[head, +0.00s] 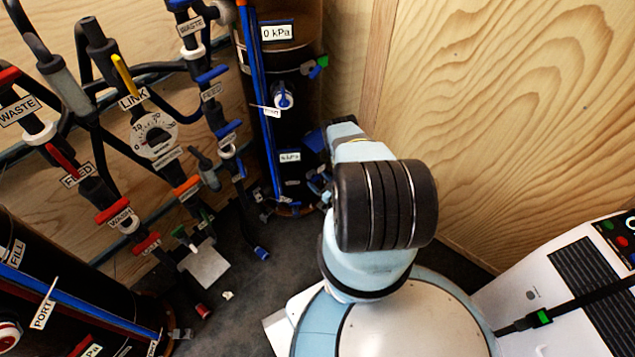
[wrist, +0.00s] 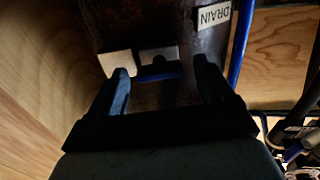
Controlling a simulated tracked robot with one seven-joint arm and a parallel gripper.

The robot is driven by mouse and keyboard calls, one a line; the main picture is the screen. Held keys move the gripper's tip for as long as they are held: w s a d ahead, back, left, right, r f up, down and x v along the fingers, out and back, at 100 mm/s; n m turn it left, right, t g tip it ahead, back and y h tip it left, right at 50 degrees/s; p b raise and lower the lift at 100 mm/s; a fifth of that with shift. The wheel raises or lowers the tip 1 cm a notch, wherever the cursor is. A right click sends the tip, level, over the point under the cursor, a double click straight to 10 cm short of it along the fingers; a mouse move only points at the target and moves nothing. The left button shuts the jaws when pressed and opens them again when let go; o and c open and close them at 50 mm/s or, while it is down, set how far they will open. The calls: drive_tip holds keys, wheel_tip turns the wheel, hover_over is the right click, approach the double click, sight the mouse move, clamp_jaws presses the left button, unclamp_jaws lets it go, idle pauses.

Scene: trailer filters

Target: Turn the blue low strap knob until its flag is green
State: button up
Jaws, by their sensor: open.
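The dark brown cylinder with blue straps (head: 268,130) stands at the back, top centre of the head view. In the wrist view, its rusty surface fills the middle. A small dark knob-like piece with blue at it (wrist: 158,72) sits between my fingertips, in front of a grey plate; I take it for the low strap knob. A pale plate (wrist: 117,63) is beside it at the left finger. No green flag shows there. My gripper (wrist: 162,78) is open, its fingers on either side of the piece; contact cannot be told. My arm hides much of this area in the head view.
A green flag (head: 321,61) shows at an upper knob on the cylinder. Wooden walls (head: 520,110) close in at the right. Hoses and tagged valves (head: 130,150) crowd the left.

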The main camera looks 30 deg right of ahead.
drive_tip(key=shift+w, duration=0.25)
drive_tip(key=c, duration=1)
drive_tip(key=shift+a, duration=0.25)
drive_tip(key=shift+c, duration=0.2)
drive_tip(key=shift+d, duration=0.15)
drive_tip(key=shift+n, duration=0.4)
drive_tip(key=shift+n, duration=2.5)
